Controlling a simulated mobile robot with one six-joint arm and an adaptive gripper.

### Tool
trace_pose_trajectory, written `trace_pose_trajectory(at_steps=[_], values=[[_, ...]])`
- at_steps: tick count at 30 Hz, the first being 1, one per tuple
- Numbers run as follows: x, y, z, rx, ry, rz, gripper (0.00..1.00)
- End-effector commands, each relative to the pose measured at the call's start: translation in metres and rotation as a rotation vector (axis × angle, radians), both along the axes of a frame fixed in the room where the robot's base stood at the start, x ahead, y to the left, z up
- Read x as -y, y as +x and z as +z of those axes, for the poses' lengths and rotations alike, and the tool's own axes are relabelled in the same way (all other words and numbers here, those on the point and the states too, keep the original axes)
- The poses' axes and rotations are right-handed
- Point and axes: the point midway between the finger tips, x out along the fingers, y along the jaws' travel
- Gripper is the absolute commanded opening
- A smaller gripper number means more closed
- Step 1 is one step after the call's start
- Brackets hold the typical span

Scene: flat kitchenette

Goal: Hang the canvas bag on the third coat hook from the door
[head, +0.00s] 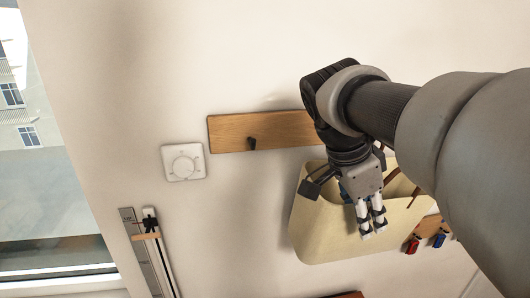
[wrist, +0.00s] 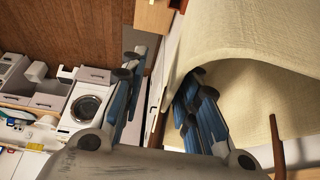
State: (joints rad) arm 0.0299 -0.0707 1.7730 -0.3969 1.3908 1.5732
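The cream canvas bag (head: 318,225) is against or close to the wall, below and right of the wooden coat rack (head: 230,134). Brown handle parts show at its top; one handle piece (wrist: 278,150) also shows in the wrist view. One dark coat hook (head: 252,143) is visible; my arm hides the rack's right part. I cannot tell whether a handle is on a hook.
A white round-dial thermostat (head: 183,162) is on the wall left of the rack. Red tag (head: 412,246) and blue tag (head: 439,240) hang at lower right. A window (head: 50,180) is at left. A washing machine (wrist: 86,102) shows in the wrist view.

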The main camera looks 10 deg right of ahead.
Motion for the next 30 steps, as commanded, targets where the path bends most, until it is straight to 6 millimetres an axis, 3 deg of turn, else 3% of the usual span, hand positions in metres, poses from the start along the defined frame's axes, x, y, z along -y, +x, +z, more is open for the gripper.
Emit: trace_pose_trajectory(at_steps=[12, 19, 25, 30], values=[[-0.031, -0.002, 0.076, 0.007, -0.001, 0.003, 0.28], [-0.042, -0.005, 0.102, 0.006, -0.001, 0.002, 0.28], [-0.047, -0.019, 0.093, -0.016, 0.026, 0.173, 0.28], [-0.062, -0.051, 0.050, -0.033, 0.066, 0.608, 0.28]])
